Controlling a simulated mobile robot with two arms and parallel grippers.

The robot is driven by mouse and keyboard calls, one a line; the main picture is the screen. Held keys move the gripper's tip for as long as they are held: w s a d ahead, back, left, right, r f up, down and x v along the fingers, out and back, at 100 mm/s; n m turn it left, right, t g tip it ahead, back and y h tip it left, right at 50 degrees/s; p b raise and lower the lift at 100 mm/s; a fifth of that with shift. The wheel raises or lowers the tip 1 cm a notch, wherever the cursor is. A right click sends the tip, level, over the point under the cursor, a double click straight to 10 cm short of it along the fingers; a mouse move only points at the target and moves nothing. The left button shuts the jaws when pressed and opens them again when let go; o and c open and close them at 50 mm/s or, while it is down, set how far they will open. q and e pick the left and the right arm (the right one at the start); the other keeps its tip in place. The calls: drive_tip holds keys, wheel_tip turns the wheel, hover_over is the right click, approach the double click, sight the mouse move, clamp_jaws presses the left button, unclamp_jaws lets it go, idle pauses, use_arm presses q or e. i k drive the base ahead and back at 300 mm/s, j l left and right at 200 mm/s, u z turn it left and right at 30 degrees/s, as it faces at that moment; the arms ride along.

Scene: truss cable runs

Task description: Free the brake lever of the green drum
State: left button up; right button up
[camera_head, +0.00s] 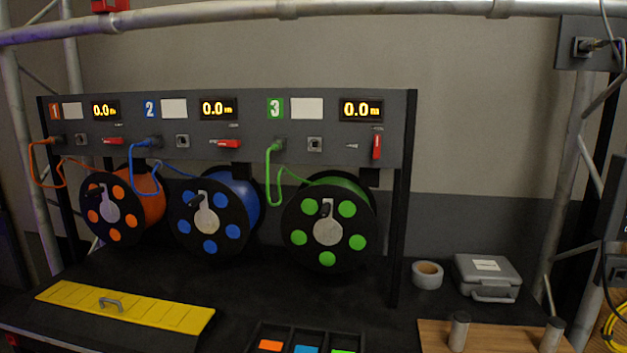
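The green drum (328,222), a black-flanged reel with green discs and green cable, hangs at the right end of the rack under panel number 3 (276,108). Its red brake lever (376,146) stands upright on the panel, below the display reading 0.0 (361,109). The red levers of the orange drum (112,141) and the blue drum (226,143) lie horizontal. A green cable loop (271,175) hangs from a plug on the panel. Neither of my grippers is in view.
The orange drum (111,208) and blue drum (208,215) stand left of the green one. A yellow ramp (125,307), a tape roll (427,274), a grey case (487,278) and a tray with coloured pieces (306,338) lie on the dark table. A truss tube (240,11) crosses above.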

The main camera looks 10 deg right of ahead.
sight(378, 137)
drive_tip(key=i+j+z, duration=0.15)
drive_tip(key=i+j, duration=0.7)
drive_tip(key=i, duration=0.1)
